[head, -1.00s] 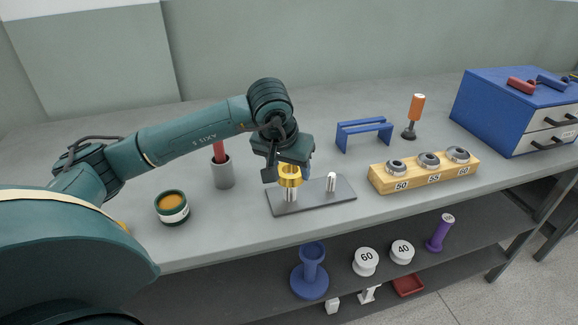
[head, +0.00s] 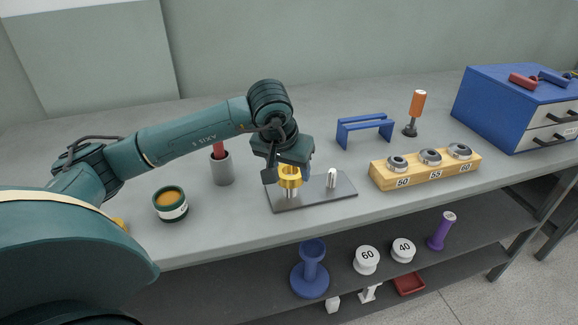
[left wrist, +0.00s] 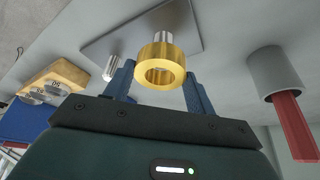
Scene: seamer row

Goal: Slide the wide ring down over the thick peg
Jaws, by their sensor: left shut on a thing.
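The wide ring (head: 290,180) is a gold collar with a flange. My left gripper (head: 287,172) is shut on it; in the left wrist view the ring (left wrist: 160,52) sits between the blue fingers. The thick peg (head: 291,194) is a silver post on the grey plate (head: 325,196), with its lower part showing directly below the ring. It also shows behind the ring in the left wrist view (left wrist: 163,37). I cannot tell whether the peg's top is inside the bore. A thinner silver peg (head: 332,178) stands to the right, bare. My right gripper is out of view.
A grey cup (head: 223,169) with a red handle stands left of the plate, near an open tin (head: 171,205). A wooden block (head: 425,172) with several rings is to the right. A blue stand (head: 365,130) is behind. The bench edge runs in front.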

